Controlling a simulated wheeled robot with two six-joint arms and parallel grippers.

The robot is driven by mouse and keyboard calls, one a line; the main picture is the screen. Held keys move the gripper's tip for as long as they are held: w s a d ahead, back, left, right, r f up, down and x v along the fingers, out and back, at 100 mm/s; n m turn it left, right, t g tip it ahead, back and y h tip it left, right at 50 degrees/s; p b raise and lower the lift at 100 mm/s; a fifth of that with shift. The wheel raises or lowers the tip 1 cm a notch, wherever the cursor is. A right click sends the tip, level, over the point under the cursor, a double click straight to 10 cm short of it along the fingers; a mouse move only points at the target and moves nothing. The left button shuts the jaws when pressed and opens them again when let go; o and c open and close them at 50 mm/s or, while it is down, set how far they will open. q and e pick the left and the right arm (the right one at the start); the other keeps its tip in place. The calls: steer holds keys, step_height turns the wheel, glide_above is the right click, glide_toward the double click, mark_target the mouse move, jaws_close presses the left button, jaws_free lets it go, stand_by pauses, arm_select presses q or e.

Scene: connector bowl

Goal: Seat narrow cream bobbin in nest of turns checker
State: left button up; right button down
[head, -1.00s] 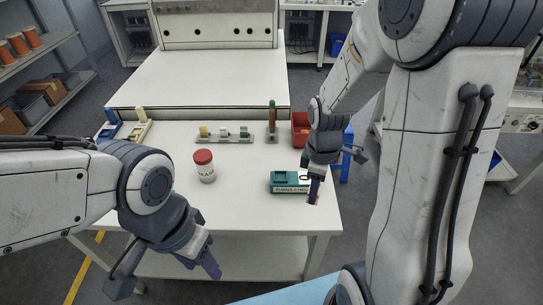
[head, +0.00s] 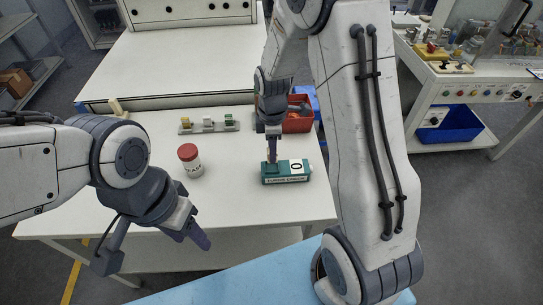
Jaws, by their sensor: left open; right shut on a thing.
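The turns checker (head: 296,178) is a green box with a white label on its front and a white dial marked 0 on top at the right. It stands on the white table. My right gripper (head: 271,161) points down at the left part of the checker's top. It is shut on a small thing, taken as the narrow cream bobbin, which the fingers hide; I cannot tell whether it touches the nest. My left gripper (head: 153,248) is open and empty at the table's front edge, left of the checker.
A red bin (head: 298,121) stands at the back right, behind my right arm. The table between jar and checker is clear.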

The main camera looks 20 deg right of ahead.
steer(key=shift+w+f, duration=0.15)
steer(key=shift+f, duration=2)
steer(key=shift+f, duration=0.2)
steer(key=c, duration=0.5)
jaws_free()
steer(key=shift+c, duration=0.2)
